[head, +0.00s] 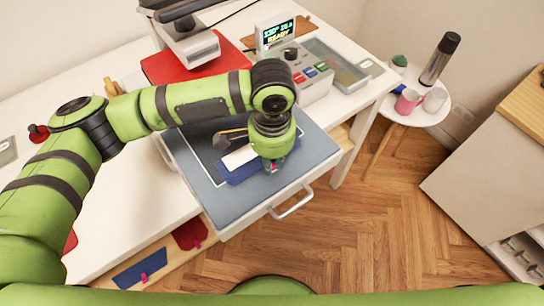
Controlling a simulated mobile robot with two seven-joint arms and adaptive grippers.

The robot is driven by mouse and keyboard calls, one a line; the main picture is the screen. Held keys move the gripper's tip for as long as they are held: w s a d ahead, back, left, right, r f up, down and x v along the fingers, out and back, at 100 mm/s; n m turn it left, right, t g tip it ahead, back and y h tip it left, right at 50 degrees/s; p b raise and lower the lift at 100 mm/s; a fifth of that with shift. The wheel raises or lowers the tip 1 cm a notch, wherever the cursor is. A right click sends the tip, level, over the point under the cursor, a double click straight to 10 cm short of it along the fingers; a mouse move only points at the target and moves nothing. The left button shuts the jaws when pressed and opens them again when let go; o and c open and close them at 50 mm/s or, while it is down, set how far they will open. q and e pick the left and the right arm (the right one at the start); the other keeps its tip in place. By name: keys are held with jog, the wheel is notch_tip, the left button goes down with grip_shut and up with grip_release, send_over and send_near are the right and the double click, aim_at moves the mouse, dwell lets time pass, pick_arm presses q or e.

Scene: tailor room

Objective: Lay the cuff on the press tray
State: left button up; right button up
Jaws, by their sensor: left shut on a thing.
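The press tray (193,178) is a grey-blue pull-out board with a white outline and a metal handle at its front. A blue piece that looks like the cuff (232,178) is over the tray, with a white strip along its upper side. My left gripper (274,165) points down at the right end of the blue piece and is shut on it. My wrist hides the fingers' grip in part. I cannot tell whether the cuff touches the tray. My right gripper is not in view.
A dark tool with a wooden handle (222,139) is behind the cuff. A control box (305,72) with a lit "READY" display stands at the back. Blue (140,270) and red (191,234) pieces with pink clips lie lower down. A round side table (418,112) holds cups and a flask.

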pick_arm(q)
jog(key=shift+f, duration=0.1)
jog(key=shift+f, duration=0.1)
jog(key=o, duration=0.8)
jog(key=shift+o, duration=0.2)
notch_tip(320, 180, up, 13)
jog(key=b, duration=0.2)
jog(key=shift+f+b, duration=0.2)
jog(key=shift+b, duration=0.1)
